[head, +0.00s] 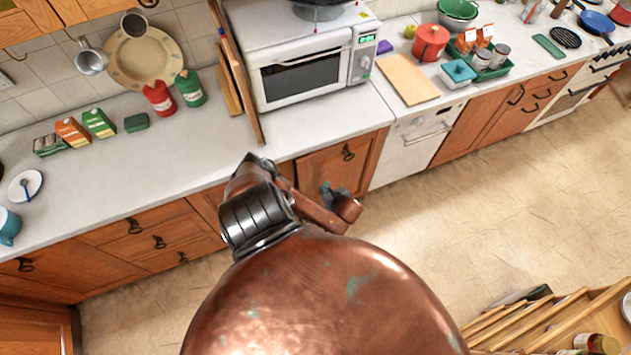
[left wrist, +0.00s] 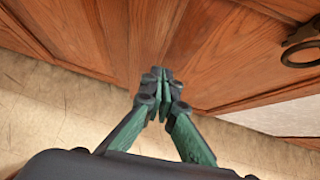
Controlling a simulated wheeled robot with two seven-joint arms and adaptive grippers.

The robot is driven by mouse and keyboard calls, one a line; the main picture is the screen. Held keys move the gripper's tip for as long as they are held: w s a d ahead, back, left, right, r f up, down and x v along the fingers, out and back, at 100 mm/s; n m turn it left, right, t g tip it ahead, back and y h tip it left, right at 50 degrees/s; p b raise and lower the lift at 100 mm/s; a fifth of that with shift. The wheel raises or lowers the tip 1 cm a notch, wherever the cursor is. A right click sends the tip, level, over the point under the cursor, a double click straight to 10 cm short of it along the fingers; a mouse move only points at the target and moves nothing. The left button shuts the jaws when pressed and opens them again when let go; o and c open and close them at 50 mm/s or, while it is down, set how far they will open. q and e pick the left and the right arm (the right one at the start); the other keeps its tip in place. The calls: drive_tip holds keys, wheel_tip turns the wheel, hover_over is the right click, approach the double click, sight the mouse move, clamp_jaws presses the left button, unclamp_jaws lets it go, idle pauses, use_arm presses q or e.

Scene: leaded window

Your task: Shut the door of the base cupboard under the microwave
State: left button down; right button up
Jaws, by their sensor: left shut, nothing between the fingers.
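The base cupboard door (head: 325,172) under the microwave is brown wood with a dark ring handle (head: 348,152). In the head view it looks about in line with the cupboard front; my arm covers its lower part, so I cannot tell whether a small gap is left. My left gripper (head: 329,192) is in front of this door, partly hidden by my copper arm. In the left wrist view its green fingers (left wrist: 160,78) are together and empty, close to the wooden door (left wrist: 235,55), with a ring handle (left wrist: 300,45) at right. Contact is unclear. My right gripper is out of view.
The white microwave (head: 305,75) stands on the counter (head: 335,125) above. A white dishwasher (head: 412,148) is right of the cupboard. Drawers (head: 150,240) are to the left. A wooden rack (head: 545,320) stands at lower right. The floor (head: 460,210) between is clear.

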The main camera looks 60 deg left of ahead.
sight(312, 178)
use_arm(q)
drive_tip(key=shift+w+a+f, duration=0.1)
drive_tip(key=shift+a+f, duration=0.4)
drive_tip(key=shift+a, duration=0.65)
drive_tip(key=shift+w+a+f, duration=0.1)
drive_tip(key=shift+a+f, duration=0.4)
drive_tip(key=shift+a, duration=0.65)
drive_tip(key=shift+a+f, duration=0.5)
drive_tip(key=shift+a, duration=0.65)
